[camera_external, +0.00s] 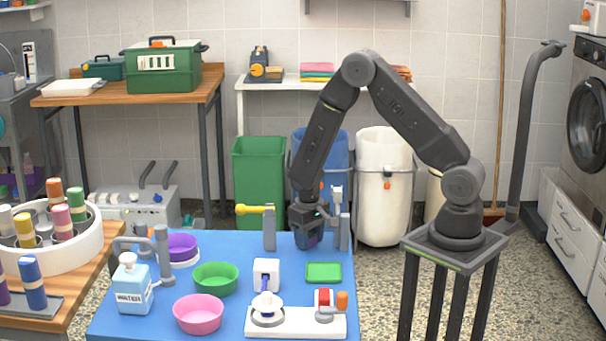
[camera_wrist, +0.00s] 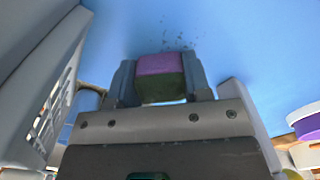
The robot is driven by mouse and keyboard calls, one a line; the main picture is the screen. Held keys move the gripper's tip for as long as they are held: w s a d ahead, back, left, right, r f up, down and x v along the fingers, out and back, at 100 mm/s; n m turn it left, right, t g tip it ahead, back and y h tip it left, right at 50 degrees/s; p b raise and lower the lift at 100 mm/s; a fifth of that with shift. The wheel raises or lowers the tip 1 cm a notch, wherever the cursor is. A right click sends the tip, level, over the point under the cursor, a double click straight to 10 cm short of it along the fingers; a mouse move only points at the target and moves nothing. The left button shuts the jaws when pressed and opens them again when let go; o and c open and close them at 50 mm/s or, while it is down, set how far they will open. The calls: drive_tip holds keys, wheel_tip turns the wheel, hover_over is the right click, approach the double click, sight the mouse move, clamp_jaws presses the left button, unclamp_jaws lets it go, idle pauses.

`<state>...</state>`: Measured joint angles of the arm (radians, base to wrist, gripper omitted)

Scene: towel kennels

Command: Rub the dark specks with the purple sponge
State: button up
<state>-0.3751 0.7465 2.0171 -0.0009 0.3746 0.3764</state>
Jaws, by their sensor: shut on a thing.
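The purple sponge (camera_wrist: 160,65) sits between my two fingertips in the wrist view, with a purple upper part and a dark greenish lower part. My gripper (camera_wrist: 160,78) is shut on it. The dark specks (camera_wrist: 178,43) are a small scatter on the blue tabletop, just beyond the sponge in the wrist view. I cannot tell whether the sponge touches the tabletop. In the external view my gripper (camera_external: 308,240) is low at the back of the blue table, pointing down. The sponge and the specks cannot be made out there.
Grey uprights (camera_external: 270,228) stand close on both sides of my gripper, one with a yellow-ended bar. On the blue table (camera_external: 225,250) are a purple bowl (camera_external: 182,246), green bowl (camera_external: 215,279), pink bowl (camera_external: 198,314), water bottle (camera_external: 132,286), and green tray (camera_external: 323,272).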

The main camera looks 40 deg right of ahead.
sight(309, 254)
drive_tip(key=s+a, duration=0.3)
drive_tip(key=shift+f, duration=0.1)
wheel_tip(309, 254, up, 8)
idle(0.6)
idle(0.5)
